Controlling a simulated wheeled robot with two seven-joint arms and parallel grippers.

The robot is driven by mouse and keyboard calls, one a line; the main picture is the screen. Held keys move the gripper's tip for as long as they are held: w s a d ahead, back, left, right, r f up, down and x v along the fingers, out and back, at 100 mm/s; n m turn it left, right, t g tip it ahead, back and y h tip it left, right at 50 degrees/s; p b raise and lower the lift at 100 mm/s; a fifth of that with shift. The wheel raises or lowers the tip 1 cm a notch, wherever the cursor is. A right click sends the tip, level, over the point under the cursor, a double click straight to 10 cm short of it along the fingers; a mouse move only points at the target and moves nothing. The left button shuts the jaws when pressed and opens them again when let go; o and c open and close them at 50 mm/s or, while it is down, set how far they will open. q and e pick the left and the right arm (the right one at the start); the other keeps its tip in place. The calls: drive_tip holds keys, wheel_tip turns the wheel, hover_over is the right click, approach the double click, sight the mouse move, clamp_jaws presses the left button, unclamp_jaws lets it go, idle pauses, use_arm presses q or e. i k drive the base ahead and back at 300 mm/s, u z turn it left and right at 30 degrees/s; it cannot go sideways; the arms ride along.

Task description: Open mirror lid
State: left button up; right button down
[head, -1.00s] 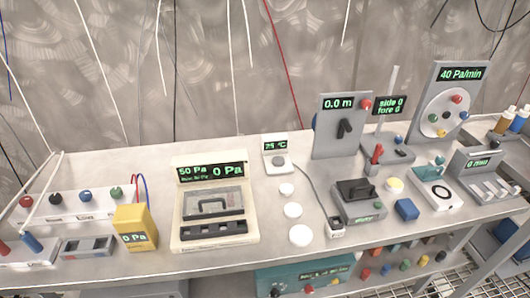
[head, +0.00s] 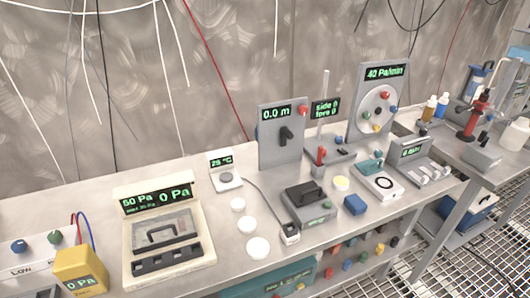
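No part is clearly recognisable as a mirror lid, and I cannot tell which device carries it. A grey box (head: 312,218) with a dark raised top (head: 304,194) and a small green display sits mid-bench. A cream instrument (head: 128,270) reading 50 Pa and 0 Pa has a grey panel with a dark handle (head: 172,231). A white unit (head: 388,191) with a black ring and a teal part (head: 370,166) stands to the right. Neither of my grippers shows in the head view.
Three white discs, one of them here (head: 258,247), and a blue block (head: 355,205) lie on the steel bench (head: 215,275). A yellow meter (head: 82,270) stands at left. Upright panels line the back.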

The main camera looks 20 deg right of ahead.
sight(306, 188)
drive_tip(key=z, duration=1.2)
drive_tip(key=k, duration=0.1)
drive_tip(key=u, duration=0.05)
